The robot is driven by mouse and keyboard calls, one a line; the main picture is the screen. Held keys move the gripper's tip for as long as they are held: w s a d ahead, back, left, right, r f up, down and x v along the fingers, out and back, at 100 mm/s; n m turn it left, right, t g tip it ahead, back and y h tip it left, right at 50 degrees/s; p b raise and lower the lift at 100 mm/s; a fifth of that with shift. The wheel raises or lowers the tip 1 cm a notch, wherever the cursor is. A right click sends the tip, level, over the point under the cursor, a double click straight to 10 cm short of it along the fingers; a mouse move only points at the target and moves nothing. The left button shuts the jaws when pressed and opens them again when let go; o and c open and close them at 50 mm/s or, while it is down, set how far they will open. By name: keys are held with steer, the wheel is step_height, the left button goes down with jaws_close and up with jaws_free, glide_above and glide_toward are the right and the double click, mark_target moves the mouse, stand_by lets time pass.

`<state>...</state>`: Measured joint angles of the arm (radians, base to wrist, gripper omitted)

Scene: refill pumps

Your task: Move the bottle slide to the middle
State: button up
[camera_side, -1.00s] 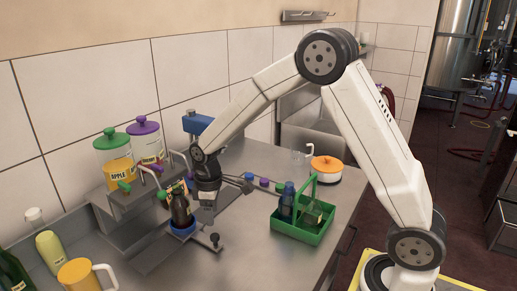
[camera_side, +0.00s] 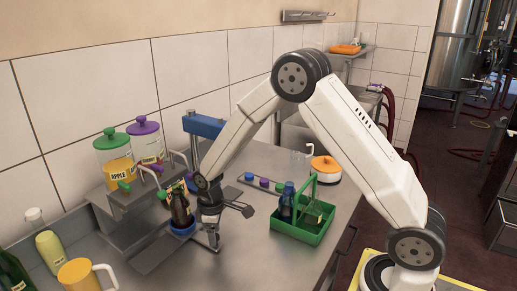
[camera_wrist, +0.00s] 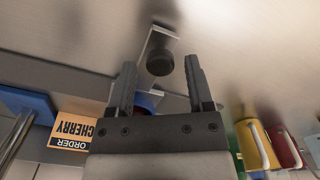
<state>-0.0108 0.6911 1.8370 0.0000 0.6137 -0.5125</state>
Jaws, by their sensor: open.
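The bottle slide (camera_side: 160,250) is a grey plate on the counter below the pumps. A blue ring holder (camera_side: 180,230) on it holds a dark bottle (camera_side: 180,208) upright, under the green-tipped spout at the left. A dark round knob (camera_wrist: 160,62) on a metal bracket shows in the wrist view. My gripper (camera_side: 213,240) points down at the slide's front end, right of the bottle. In the wrist view my gripper (camera_wrist: 160,64) is open, with one finger on each side of the knob and gaps showing. In the side view the fingers largely hide the knob.
A green-lidded jar labelled APPLE (camera_side: 113,152) and a purple-lidded jar (camera_side: 146,140) stand behind the spouts. A green caddy (camera_side: 303,225) with a blue bottle stands to the right. The wrist view shows an ORDER CHERRY card (camera_wrist: 75,130).

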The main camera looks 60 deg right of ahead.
jaws_close()
steer(key=shift+d, duration=3.05)
steer(key=shift+d, duration=1.7)
steer(key=shift+o, duration=0.9)
jaws_free()
steer(key=shift+r, duration=0.1)
